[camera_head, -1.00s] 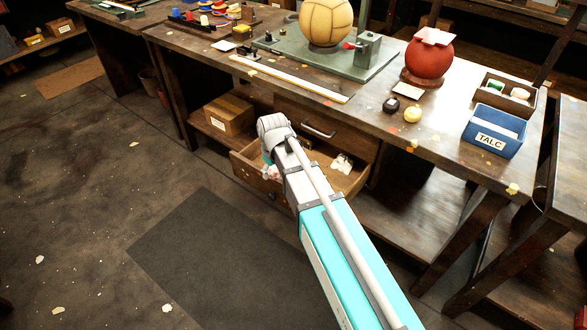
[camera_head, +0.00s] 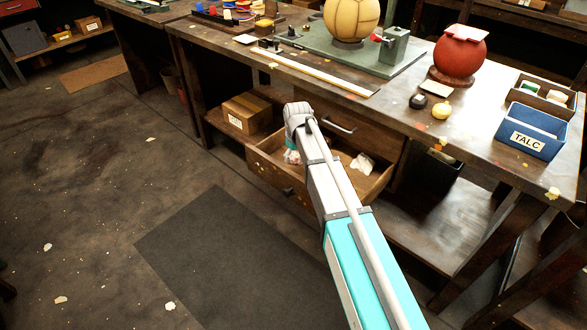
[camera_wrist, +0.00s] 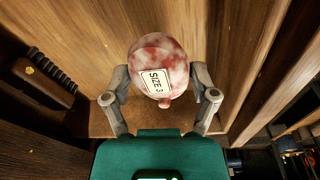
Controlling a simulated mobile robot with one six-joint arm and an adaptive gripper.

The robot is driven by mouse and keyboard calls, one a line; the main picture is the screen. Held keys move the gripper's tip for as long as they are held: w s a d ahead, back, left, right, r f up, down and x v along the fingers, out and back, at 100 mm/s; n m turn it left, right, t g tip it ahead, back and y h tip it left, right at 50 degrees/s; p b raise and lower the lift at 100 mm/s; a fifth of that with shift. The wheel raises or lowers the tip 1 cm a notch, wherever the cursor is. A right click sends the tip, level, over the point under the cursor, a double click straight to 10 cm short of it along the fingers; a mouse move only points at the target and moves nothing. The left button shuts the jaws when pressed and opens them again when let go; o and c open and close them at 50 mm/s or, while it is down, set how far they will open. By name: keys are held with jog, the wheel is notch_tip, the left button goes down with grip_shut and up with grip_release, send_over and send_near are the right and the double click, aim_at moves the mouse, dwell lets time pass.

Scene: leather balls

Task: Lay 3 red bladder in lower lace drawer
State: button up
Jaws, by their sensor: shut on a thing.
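A mottled red and whitish bladder (camera_wrist: 160,58) with a "SIZE 3" label sits between the two fingers of my gripper (camera_wrist: 160,78) in the wrist view. The gripper is shut on it. In the head view a little of the bladder (camera_head: 291,156) shows beside my arm, over the left part of the open lower drawer (camera_head: 374,192). White laces (camera_head: 362,162) lie in the drawer, right of my arm. My wrist and arm hide part of the drawer. I cannot tell whether the bladder touches the drawer floor.
A shut upper drawer (camera_head: 340,125) is just above the open one. A cardboard box (camera_head: 246,113) stands on the shelf to the left. The workbench top (camera_head: 400,112) carries balls, a blue TALC box (camera_head: 530,130) and small items. Floor in front is clear.

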aim_at(295, 169)
jog(key=shift+w+f, duration=0.4)
jog(key=shift+f, duration=0.1)
jog(key=shift+w+f+b, duration=0.5)
jog(key=shift+f+b, duration=0.25)
jog(key=shift+b, duration=0.25)
jog(key=shift+s+f+b, duration=0.1)
jog(key=shift+f+b, duration=1.15)
jog(key=o, duration=1)
jog(key=shift+o, duration=0.2)
jog(key=r+p, duration=0.4)
jog(key=s+r+p, duration=0.1)
jog(key=r+p, duration=0.7)
jog(key=shift+s+d, duration=0.15)
jog(key=shift+d, duration=0.15)
